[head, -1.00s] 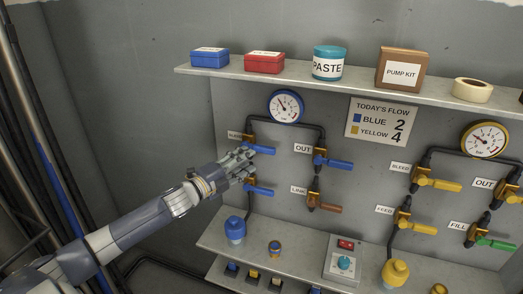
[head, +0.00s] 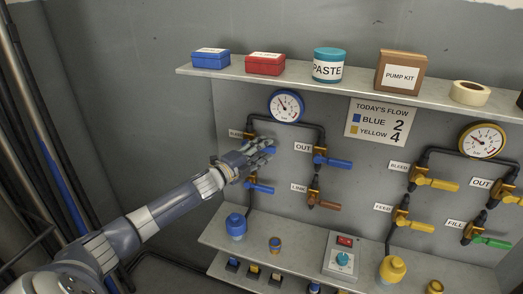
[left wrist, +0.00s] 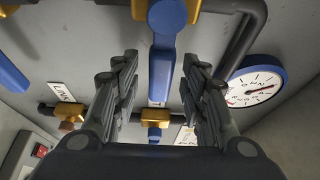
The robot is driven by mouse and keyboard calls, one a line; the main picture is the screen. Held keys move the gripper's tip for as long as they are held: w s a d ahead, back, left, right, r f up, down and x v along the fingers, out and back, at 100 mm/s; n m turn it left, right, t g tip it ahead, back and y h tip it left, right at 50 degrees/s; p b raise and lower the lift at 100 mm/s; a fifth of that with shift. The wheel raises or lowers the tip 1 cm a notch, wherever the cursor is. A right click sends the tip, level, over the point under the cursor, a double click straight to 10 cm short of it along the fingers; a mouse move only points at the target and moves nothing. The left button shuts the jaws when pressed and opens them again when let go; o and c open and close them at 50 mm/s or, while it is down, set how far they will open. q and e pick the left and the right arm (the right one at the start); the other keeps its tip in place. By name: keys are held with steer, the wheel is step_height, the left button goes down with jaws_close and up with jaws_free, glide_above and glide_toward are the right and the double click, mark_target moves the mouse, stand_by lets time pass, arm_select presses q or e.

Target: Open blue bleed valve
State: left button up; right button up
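The blue bleed valve is at the upper left of the blue pipe loop. Its blue handle (left wrist: 161,65) shows in the left wrist view, running from a gold valve body (left wrist: 188,10) down between my fingers. In the head view my left gripper (head: 262,150) covers most of this valve, and its label is partly hidden. In the left wrist view the two fingers of my left gripper (left wrist: 160,95) stand apart, one on each side of the handle, with gaps visible. My right gripper is not in view.
The lower blue handle (head: 262,187) is just below my gripper. The OUT valve's blue handle (head: 335,163) and the LINK valve's brown handle (head: 328,205) are to the right. A blue-rimmed gauge (head: 286,106) is above, under the shelf (head: 330,87).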

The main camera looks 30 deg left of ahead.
arm_select(q)
jaws_close()
steer(key=a+r+n+t+y+b, duration=0.2)
steer(key=a+r+n+y, duration=0.1)
steer(key=n, duration=0.8)
steer(key=s+a+r+n+t+y+b, duration=0.1)
steer(key=a+r+n+t+y+b, duration=0.1)
steer(key=n, duration=0.9)
steer(key=shift+s+a+r+y, duration=0.25)
steer(key=shift+a+r+y, duration=0.3)
steer(key=shift+y, duration=0.85)
steer(key=shift+n, duration=0.4)
jaws_free()
